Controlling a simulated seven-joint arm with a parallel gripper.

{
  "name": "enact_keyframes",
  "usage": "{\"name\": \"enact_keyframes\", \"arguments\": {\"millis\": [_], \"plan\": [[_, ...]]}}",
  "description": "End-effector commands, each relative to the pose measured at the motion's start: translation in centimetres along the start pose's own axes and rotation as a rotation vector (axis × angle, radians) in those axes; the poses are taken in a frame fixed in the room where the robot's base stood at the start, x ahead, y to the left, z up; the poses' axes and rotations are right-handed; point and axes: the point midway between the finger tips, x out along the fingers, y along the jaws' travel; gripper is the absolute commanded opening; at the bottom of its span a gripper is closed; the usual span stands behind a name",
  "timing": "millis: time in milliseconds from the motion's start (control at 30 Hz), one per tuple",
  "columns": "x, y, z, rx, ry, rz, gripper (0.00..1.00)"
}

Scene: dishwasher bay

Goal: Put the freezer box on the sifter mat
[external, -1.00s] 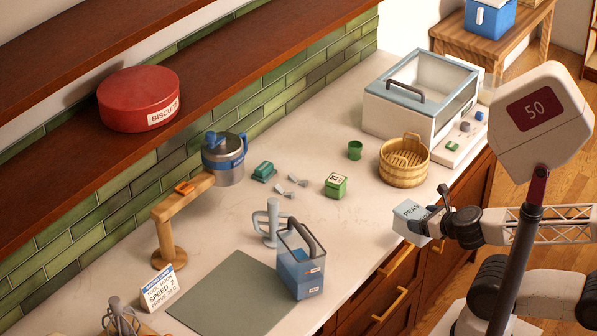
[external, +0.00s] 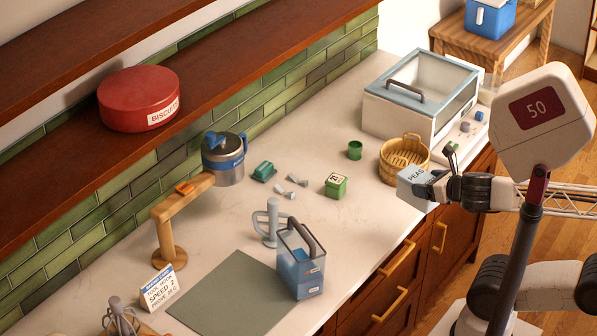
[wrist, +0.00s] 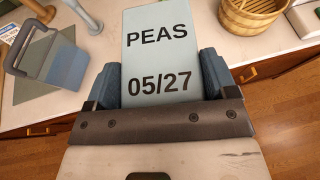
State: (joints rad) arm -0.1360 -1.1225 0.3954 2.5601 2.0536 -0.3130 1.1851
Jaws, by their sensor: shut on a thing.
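The freezer box is a pale blue-grey box marked PEAS (external: 413,187); the wrist view shows its label "PEAS 05/27" (wrist: 160,50). My gripper (external: 437,188) is shut on it, with one dark blue finger on each side in the wrist view (wrist: 161,82). The box is held at the counter's front edge, close to the wicker basket; its exact height is unclear. The flat grey-green mat (external: 222,293), which I take as the sifter mat, lies at the near left of the counter, well away from the box. A blue caddy partly covers its right corner.
The clear blue caddy with a dark handle (external: 300,265) and a grey stand (external: 268,222) are by the mat. A wicker basket (external: 403,160), green box (external: 336,186), green cup (external: 355,150) and wooden arm with jug (external: 223,158) stand farther back.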

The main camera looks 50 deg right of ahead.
Motion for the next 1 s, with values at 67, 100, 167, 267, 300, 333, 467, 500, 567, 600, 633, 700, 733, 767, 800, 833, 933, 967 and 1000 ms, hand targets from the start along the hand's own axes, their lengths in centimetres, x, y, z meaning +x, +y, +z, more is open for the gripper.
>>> {"name": "enact_keyframes", "arguments": {"millis": [67,100,167,267,300,333,467,500,567,600,633,700,733,767,800,833,933,967,1000], "plan": [[-0.4,0.0,0.9,0.001,-0.002,0.0,0.42],[-0.5,0.0,1.3,0.002,-0.001,0.001,0.42],[-0.7,0.0,1.6,0.001,-0.002,0.0,0.42],[-0.9,0.0,2.1,0.002,-0.002,0.0,0.42],[-1.0,0.0,2.4,0.001,-0.002,0.001,0.42],[-1.1,0.0,2.6,0.001,-0.003,0.001,0.42],[-1.4,0.0,3.3,0.001,-0.002,0.001,0.42],[-1.5,0.0,3.5,0.0,-0.002,0.001,0.42],[-1.4,0.1,3.7,0.0,-0.001,0.002,0.42],[-1.3,0.2,3.9,-0.001,-0.001,0.003,0.42],[-1.2,0.3,4.0,-0.001,-0.001,0.003,0.42],[-1.0,0.5,4.2,-0.001,0.0,0.004,0.42],[-0.9,0.6,4.2,-0.002,0.0,0.004,0.42],[-0.8,0.7,4.4,-0.003,0.0,0.005,0.42],[-0.7,0.9,4.5,-0.003,0.0,0.006,0.42],[-0.6,1.0,4.7,-0.003,-0.001,0.007,0.42],[-0.2,1.4,5.2,-0.004,-0.001,0.009,0.42],[0.0,1.6,5.2,-0.005,0.0,0.01,0.42],[0.2,1.8,5.4,-0.004,0.0,0.011,0.42]]}}
